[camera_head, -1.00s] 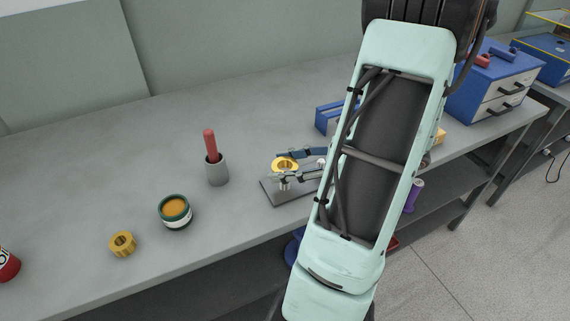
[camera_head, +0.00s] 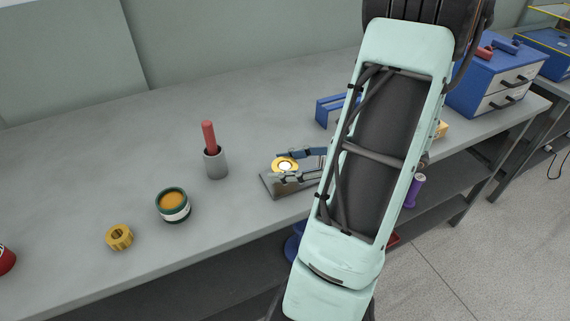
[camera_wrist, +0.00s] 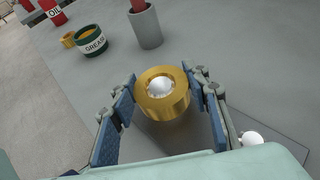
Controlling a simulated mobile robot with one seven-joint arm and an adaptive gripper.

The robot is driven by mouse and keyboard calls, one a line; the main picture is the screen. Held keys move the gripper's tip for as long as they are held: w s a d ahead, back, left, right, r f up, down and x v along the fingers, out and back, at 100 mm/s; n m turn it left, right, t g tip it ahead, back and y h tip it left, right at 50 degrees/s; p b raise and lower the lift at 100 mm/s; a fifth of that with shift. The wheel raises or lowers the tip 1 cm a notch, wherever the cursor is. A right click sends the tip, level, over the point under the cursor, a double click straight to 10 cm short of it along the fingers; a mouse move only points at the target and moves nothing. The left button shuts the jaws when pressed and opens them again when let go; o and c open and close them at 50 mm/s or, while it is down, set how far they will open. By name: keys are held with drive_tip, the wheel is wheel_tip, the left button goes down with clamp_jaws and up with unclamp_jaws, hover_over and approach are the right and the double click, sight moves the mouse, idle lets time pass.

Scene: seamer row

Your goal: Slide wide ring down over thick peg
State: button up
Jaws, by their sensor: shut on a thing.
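The wide ring, a gold-coloured thick ring (camera_head: 276,168), is between the fingers of my gripper (camera_head: 280,166) above the dark grey base plate (camera_head: 268,188). In the wrist view my gripper (camera_wrist: 160,82) has a finger on each side of the ring (camera_wrist: 165,110) and is shut on it. A pale rounded peg top (camera_wrist: 160,88) shows inside the ring's hole. The ring hides the rest of that peg, so I cannot tell how far down the ring sits. A second pale peg top (camera_wrist: 251,138) shows to the right, beside my right finger.
A grey cup (camera_head: 215,163) with a red-handled thing (camera_head: 208,134) stands left of the plate. A grease tin (camera_head: 173,212) and a yellow toothed ring (camera_head: 119,238) are further left. A blue thing (camera_head: 330,112) is behind. The bench's left side is mostly clear.

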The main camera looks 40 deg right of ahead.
drive_tip(key=shift+f+b, duration=0.7)
drive_tip(key=shift+f, duration=0.3)
drive_tip(key=o, duration=1.3)
wheel_tip(320, 180, up, 10)
drive_tip(key=shift+r, duration=0.1)
